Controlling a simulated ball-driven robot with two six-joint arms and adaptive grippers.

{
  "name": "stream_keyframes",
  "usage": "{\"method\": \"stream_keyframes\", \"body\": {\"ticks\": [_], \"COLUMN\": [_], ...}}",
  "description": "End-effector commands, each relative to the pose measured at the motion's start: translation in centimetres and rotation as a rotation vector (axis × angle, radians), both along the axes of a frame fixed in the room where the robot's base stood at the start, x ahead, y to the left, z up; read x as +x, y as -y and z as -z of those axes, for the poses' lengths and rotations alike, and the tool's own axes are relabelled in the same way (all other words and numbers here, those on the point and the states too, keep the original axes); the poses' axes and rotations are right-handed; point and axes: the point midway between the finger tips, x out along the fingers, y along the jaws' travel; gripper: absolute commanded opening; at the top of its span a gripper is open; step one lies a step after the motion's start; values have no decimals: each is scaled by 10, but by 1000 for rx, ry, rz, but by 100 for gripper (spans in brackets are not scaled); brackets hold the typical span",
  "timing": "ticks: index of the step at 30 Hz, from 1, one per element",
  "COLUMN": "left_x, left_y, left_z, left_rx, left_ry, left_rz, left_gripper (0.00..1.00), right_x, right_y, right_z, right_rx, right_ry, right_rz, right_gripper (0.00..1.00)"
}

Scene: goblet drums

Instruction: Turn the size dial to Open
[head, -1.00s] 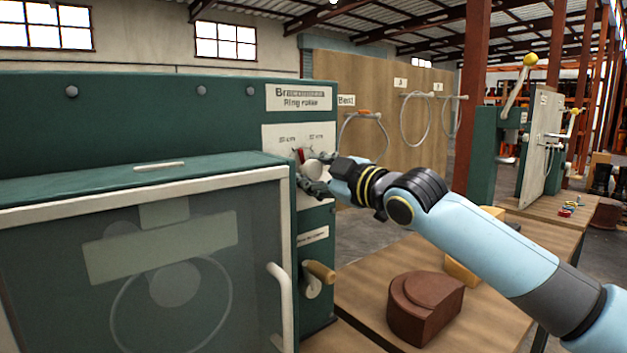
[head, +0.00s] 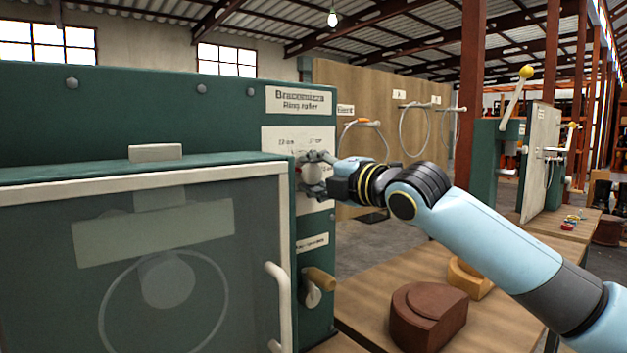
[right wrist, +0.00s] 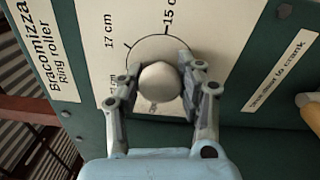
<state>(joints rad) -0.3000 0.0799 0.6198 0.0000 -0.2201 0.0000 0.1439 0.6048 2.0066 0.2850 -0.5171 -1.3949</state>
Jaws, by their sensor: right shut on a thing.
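The size dial is a round pale knob (head: 312,175) on a white scale plate (head: 283,139) of the green ring roller (head: 120,110). My right gripper (head: 317,168) is shut on the knob, its fingers on opposite sides. In the right wrist view the knob (right wrist: 160,80) sits between the two fingers (right wrist: 162,72). Marks reading 17 cm and 15 c… show around it; another label is partly hidden. I cannot read where the dial points. My left gripper is not in view.
A clear-fronted guard with a pale handle (head: 280,305) covers the rollers. A wooden-gripped crank (head: 318,279) is below the dial. A brown block (head: 428,314) lies on the wooden bench (head: 375,285). Rings hang on a board (head: 385,80) behind.

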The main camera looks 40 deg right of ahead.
Motion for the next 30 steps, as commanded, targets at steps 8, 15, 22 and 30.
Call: {"method": "stream_keyframes", "body": {"ticks": [8,15,22,30], "left_x": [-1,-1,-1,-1], "left_y": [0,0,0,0], "left_z": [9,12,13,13], "left_rx": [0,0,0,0], "left_ry": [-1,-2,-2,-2], "left_rz": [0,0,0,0], "left_gripper": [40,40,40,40], "right_x": [0,0,0,0], "right_y": [0,0,0,0], "right_z": [4,3,3,3], "right_rx": [-202,-309,-353,-359], "right_ry": [9,17,19,19], "right_rz": [1,0,0,0], "right_gripper": [4,4,4,4]}}
